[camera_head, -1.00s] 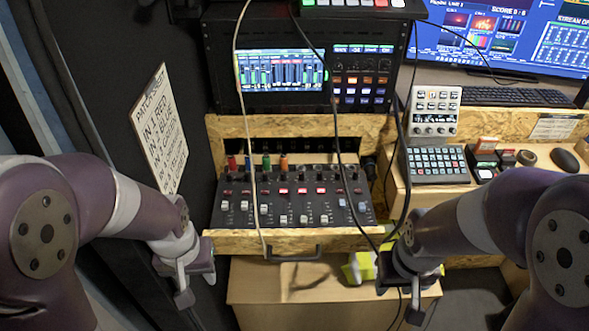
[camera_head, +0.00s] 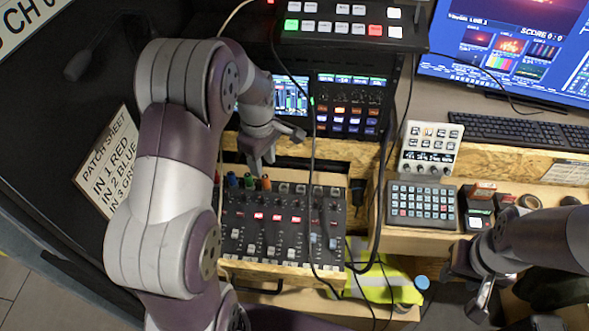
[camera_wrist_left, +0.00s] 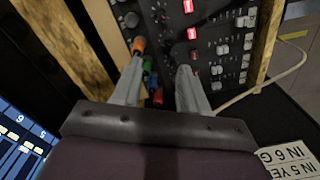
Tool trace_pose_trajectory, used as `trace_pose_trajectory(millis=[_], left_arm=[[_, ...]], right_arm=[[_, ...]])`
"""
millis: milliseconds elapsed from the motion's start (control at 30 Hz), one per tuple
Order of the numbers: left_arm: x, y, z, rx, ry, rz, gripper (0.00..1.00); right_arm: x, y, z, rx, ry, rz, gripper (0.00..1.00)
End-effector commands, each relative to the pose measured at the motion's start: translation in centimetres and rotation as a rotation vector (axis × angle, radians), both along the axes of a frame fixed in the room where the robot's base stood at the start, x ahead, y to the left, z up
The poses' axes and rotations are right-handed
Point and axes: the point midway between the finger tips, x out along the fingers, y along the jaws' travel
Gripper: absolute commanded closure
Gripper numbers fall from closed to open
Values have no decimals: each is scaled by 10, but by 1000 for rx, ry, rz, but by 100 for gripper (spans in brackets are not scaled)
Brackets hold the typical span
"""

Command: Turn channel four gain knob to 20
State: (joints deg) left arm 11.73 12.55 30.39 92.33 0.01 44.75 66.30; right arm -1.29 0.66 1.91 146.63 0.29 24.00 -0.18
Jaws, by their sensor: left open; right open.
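The mixer (camera_head: 285,225) lies in a wooden drawer, with columns of small knobs, red-lit buttons and faders. Coloured plugs, including an orange one (camera_head: 266,184), stand along its far edge. Channel four's gain knob cannot be picked out surely. My left gripper (camera_head: 257,158) is open and empty above the far edge, by the coloured plugs. In the left wrist view, green, blue and red plugs show between its fingers (camera_wrist_left: 160,88), and the orange plug (camera_wrist_left: 138,45) is beside the left fingertip. My left arm hides the mixer's left side. My right gripper (camera_head: 474,290) is open at the lower right.
A dark cable (camera_head: 313,150) hangs across the mixer's right part. A screen unit (camera_head: 345,105) stands behind the drawer. A button pad (camera_head: 422,204) and a small white controller (camera_head: 432,147) sit on the right shelf. A yellow vest (camera_head: 380,285) lies below.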

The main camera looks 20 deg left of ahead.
Motion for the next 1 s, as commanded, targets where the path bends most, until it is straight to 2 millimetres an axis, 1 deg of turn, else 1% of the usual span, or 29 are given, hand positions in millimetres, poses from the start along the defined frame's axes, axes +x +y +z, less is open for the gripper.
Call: trace_pose_trajectory(millis=[300, 433, 500, 600, 867, 967, 1000], left_arm=[[-3, 0, -78, -1, 5, -2, 57], [-3, 0, -103, 0, 3, -3, 57], [-3, 1, -112, -1, 2, -3, 57], [-2, 1, -120, 0, 1, -3, 57], [-3, 1, -122, 0, 0, -4, 57], [-2, 1, -122, 0, 0, -4, 86], [-2, 1, -122, 0, 0, -4, 99]], right_arm=[[-1, 0, -1, 0, 1, 0, 57], [0, 0, 0, 0, 1, 0, 57], [0, 0, 0, 0, 1, 0, 57], [0, 0, 0, 0, 0, 0, 57], [0, 0, 0, 0, 0, 0, 57], [0, 0, 0, 0, 0, 0, 57], [0, 0, 0, 0, 0, 0, 57]])
